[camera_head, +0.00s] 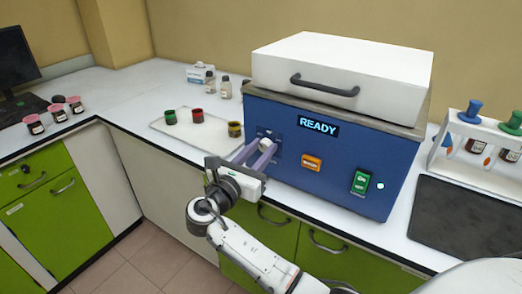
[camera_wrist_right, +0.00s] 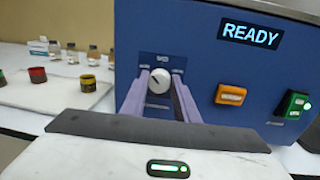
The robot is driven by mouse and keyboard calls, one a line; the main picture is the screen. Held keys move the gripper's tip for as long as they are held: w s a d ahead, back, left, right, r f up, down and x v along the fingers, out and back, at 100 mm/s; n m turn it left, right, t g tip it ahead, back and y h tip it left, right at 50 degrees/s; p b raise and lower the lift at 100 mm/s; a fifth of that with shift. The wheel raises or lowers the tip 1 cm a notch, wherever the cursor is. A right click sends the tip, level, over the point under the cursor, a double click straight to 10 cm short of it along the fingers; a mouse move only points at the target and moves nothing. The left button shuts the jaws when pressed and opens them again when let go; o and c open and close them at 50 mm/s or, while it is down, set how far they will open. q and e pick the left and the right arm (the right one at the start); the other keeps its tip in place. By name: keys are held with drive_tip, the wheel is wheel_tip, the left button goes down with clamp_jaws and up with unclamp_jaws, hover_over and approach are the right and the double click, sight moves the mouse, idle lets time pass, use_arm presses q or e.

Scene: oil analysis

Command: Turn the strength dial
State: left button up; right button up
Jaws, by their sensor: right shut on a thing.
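The strength dial is a round white knob (camera_wrist_right: 158,81) with a dark pointer mark, on the front of a blue machine (camera_head: 335,165). In the head view the knob (camera_head: 265,145) shows at the left end of the front panel, partly behind my gripper. My right gripper (camera_head: 257,153) has its two pale purple fingers on either side of the knob. In the right wrist view my right gripper (camera_wrist_right: 160,88) is shut on the knob. The machine's display (camera_head: 318,126) reads READY. My left gripper is not in view.
An orange switch (camera_head: 311,163) and a green switch (camera_head: 360,182) sit right of the dial. A white tray (camera_head: 160,124) with several small jars is at the left. A rack of tubes (camera_head: 480,140) and a dark mat (camera_head: 470,215) are at the right.

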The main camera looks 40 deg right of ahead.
drive_tip(key=m+b, duration=0.1)
drive_tip(key=m, duration=0.2)
drive_tip(key=shift+f, duration=0.15)
drive_tip(key=m+b, duration=0.1)
drive_tip(key=m, duration=0.1)
drive_tip(key=shift+f+m+h, duration=0.1)
drive_tip(key=shift+m+h, duration=0.2)
drive_tip(key=shift+m, duration=0.1)
drive_tip(key=m+b, duration=0.5)
drive_tip(key=shift+a+f+m+g, duration=0.1)
drive_tip(key=shift+f+m+g, duration=0.05)
drive_tip(key=shift+m+g, duration=0.2)
drive_tip(key=shift+m+h+b, duration=0.3)
drive_tip(key=shift+m+b, duration=0.55)
drive_tip(key=shift+m, duration=0.2)
drive_tip(key=m+b, duration=0.2)
drive_tip(key=b, duration=0.1)
drive_tip(key=shift+m+g, duration=0.25)
drive_tip(key=shift+m, duration=0.15)
drive_tip(key=m+b, duration=0.2)
drive_tip(key=shift+m, duration=0.4)
drive_tip(key=shift+m+b, duration=0.9)
drive_tip(key=shift+b, duration=0.25)
drive_tip(key=shift+m+g+b, duration=0.3)
drive_tip(key=shift+m+b, duration=0.2)
drive_tip(key=shift+m, duration=0.2)
drive_tip(key=shift+r, duration=0.2)
